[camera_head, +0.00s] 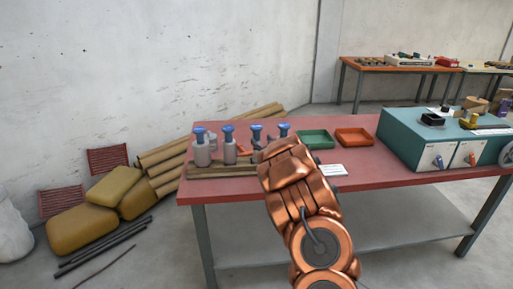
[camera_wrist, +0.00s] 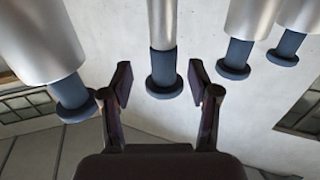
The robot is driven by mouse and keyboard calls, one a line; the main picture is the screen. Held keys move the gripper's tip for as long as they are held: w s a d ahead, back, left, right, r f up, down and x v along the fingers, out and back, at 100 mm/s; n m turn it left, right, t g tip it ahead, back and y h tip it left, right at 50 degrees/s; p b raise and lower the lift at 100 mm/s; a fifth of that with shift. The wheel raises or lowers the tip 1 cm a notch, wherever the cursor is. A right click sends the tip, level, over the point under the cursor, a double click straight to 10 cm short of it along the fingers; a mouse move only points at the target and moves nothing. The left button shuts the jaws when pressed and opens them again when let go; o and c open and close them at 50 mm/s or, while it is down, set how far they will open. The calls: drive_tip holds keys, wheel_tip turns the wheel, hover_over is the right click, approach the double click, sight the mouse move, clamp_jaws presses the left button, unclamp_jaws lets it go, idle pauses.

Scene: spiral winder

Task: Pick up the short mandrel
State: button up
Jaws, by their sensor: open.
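Several grey mandrels with blue knobs stand in a row on a wooden rack (camera_head: 222,171) at the left of the red table. In the head view, two wide ones show at the left (camera_head: 202,152) (camera_head: 230,152); my arm partly hides those at the right. In the wrist view, my gripper (camera_wrist: 160,82) is open and empty. A slim mandrel (camera_wrist: 163,25) appears between its fingers, its blue knob (camera_wrist: 162,75) apart from both. Wider mandrels flank it at left (camera_wrist: 35,40) and right (camera_wrist: 255,15). I cannot tell which is the short mandrel, nor the exact depth of the fingers.
A green tray (camera_head: 317,147) and an orange tray (camera_head: 354,145) lie right of the rack, with a white card (camera_head: 333,169) in front. A teal machine (camera_head: 400,140) fills the table's right. Rolls (camera_head: 165,165) and yellow bundles (camera_head: 82,231) lie on the floor at left.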

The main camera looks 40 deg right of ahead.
sight(258, 138)
drive_tip(key=shift+p+x, duration=0.45)
drive_tip(key=shift+x, duration=1.85)
drive_tip(key=shift+w+a+f, duration=0.1)
drive_tip(key=shift+a, duration=0.1)
clamp_jaws()
